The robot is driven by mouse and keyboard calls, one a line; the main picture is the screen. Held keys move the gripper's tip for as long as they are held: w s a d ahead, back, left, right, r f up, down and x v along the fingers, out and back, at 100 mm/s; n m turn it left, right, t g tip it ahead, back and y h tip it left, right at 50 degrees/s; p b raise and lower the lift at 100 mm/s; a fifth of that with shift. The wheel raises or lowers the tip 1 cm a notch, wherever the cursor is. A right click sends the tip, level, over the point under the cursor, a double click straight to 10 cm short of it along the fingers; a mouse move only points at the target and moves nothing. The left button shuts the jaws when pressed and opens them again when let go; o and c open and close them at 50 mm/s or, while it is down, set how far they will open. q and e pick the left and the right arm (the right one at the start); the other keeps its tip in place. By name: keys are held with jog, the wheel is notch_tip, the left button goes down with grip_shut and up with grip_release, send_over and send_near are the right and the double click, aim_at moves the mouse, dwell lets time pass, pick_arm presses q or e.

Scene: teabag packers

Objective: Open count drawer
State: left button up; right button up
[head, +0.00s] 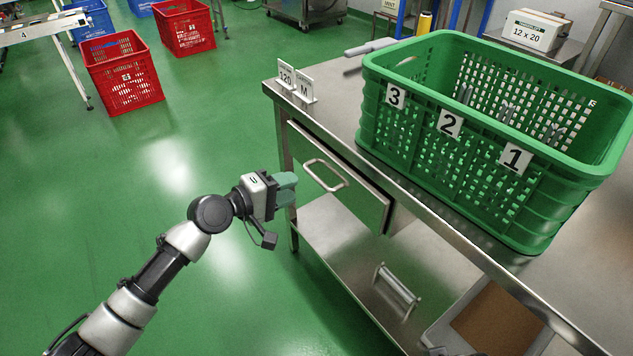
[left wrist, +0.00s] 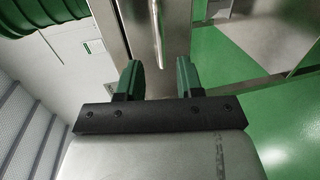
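The count drawer (head: 350,195) is a steel drawer front under the left end of the steel table, with a bar handle (head: 324,177). A dark gap shows beside its right edge; I cannot tell if it stands slightly out. My left gripper (head: 286,189) is left of the handle in the head view, apart from it. In the left wrist view its two green fingers (left wrist: 158,80) are spread with nothing between them, and the handle (left wrist: 157,35) shows ahead, roughly in line with the gap. My right gripper is not in view.
A green crate (head: 450,120) labelled 3, 2, 1 stands on the table (head: 318,112). Small signs (head: 296,80) stand at the table's corner. A lower shelf (head: 335,240) holds a metal-handled item and a tray. Red crates (head: 122,75) stand on the floor, which is clear before the drawer.

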aim_at(315, 179)
pick_arm(q)
jog(key=b+x, duration=0.1)
jog(key=x, duration=0.7)
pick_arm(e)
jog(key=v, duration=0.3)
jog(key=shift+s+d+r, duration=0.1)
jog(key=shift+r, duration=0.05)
pick_arm(q)
grip_shut()
